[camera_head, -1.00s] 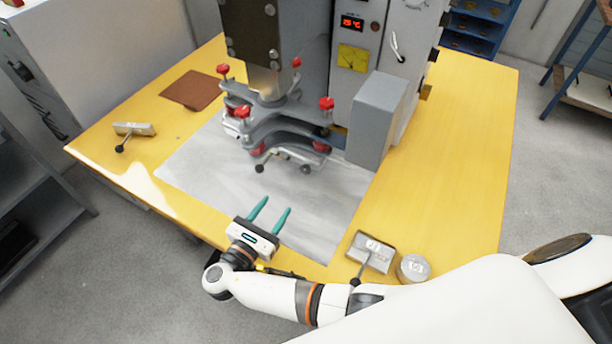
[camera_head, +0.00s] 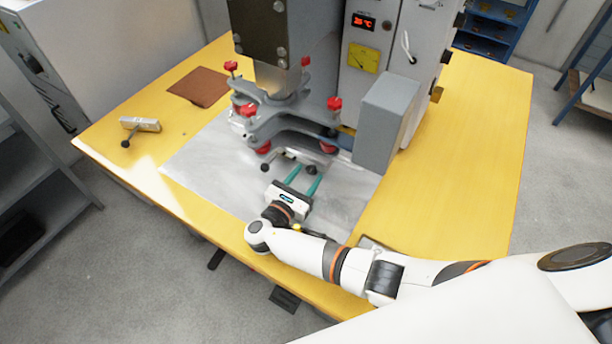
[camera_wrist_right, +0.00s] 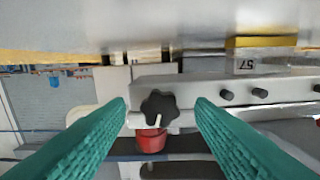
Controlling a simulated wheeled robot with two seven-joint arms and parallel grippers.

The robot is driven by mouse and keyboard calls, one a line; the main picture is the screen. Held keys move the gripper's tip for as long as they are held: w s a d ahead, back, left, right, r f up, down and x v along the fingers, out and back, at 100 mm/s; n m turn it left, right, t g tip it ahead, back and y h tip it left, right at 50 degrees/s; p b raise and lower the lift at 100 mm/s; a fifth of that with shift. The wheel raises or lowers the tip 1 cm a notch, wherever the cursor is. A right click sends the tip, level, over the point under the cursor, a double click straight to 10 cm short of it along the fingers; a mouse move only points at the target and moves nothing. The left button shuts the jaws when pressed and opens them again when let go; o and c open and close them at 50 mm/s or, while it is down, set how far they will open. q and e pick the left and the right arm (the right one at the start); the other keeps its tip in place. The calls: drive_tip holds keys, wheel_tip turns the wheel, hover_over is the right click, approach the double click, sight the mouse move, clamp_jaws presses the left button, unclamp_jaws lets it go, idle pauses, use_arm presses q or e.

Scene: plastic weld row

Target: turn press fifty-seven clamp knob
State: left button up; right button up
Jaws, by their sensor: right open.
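The press (camera_head: 300,110) stands on the yellow table, with a grey clamp frame and red knobs low on its front. In the right wrist view a black star-shaped clamp knob (camera_wrist_right: 159,107) sits on a light metal bar, beside a plate marked 57 (camera_wrist_right: 246,66). The knob also shows in the head view (camera_head: 311,170), small and dark. My right gripper (camera_head: 303,184) is open, its two teal fingers pointing at the knob. In the wrist view the fingers lie left and right of the knob, apart from it. My left gripper is not in view.
A grey metal sheet (camera_head: 205,165) covers the table in front of the press. A grey box (camera_head: 388,120) stands right of the clamp frame. A brown sheet (camera_head: 199,87) and a small metal block with a lever (camera_head: 141,124) lie at the left. The table's right side is clear.

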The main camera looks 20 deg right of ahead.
drive_tip(key=shift+w+d, duration=0.1)
drive_tip(key=shift+d, duration=0.05)
drive_tip(key=shift+c, duration=0.3)
drive_tip(key=c, duration=0.9)
drive_tip(key=shift+m, duration=0.3)
drive_tip(key=m+b, duration=0.2)
drive_tip(key=m, duration=0.2)
drive_tip(key=shift+f, duration=0.1)
drive_tip(key=shift+m+b, duration=0.45)
drive_tip(key=shift+m, duration=0.65)
